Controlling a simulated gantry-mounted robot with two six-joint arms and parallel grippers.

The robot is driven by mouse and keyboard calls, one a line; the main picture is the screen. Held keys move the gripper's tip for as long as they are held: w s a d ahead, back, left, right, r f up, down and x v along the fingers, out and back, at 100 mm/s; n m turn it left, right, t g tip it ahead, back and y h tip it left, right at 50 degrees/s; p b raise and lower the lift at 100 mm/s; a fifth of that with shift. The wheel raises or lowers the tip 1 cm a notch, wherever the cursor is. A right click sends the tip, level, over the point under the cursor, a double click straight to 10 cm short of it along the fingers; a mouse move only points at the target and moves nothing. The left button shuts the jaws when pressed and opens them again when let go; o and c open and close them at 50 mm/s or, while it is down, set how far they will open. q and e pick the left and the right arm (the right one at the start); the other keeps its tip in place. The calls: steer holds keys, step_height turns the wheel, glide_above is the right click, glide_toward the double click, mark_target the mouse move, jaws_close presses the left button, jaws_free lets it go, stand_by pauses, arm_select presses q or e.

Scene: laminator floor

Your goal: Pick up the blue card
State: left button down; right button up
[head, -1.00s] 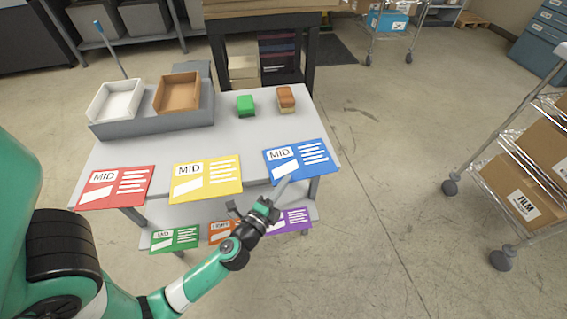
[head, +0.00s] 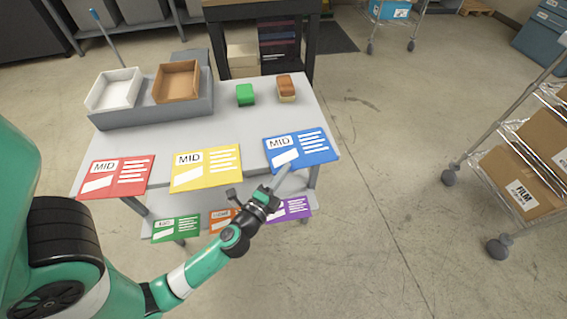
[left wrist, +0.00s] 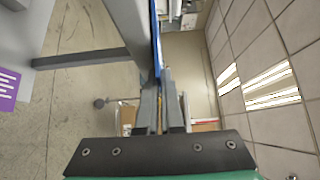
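The blue card (head: 307,145) lies flat at the right front corner of the grey table, its front part sticking out past the table edge. My left gripper (head: 286,172) is at the card's front edge, and a finger overlaps the card in the head view. In the left wrist view the card (left wrist: 155,30) shows edge-on as a thin blue strip running toward the gap between my fingers (left wrist: 162,85). The fingers are a little apart, with a narrow gap visible; contact with the card is unclear. My right gripper is not in view.
A yellow card (head: 206,167) and a red card (head: 116,177) lie along the same front edge. Green (head: 176,228), orange (head: 222,217) and purple (head: 293,208) cards are on the lower shelf. A green block (head: 245,94) and a brown block (head: 286,88) stand farther back.

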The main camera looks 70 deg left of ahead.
arm_select(q)
step_height(320, 180, up, 10)
steer(key=p, duration=0.7)
steer(key=shift+f, duration=0.1)
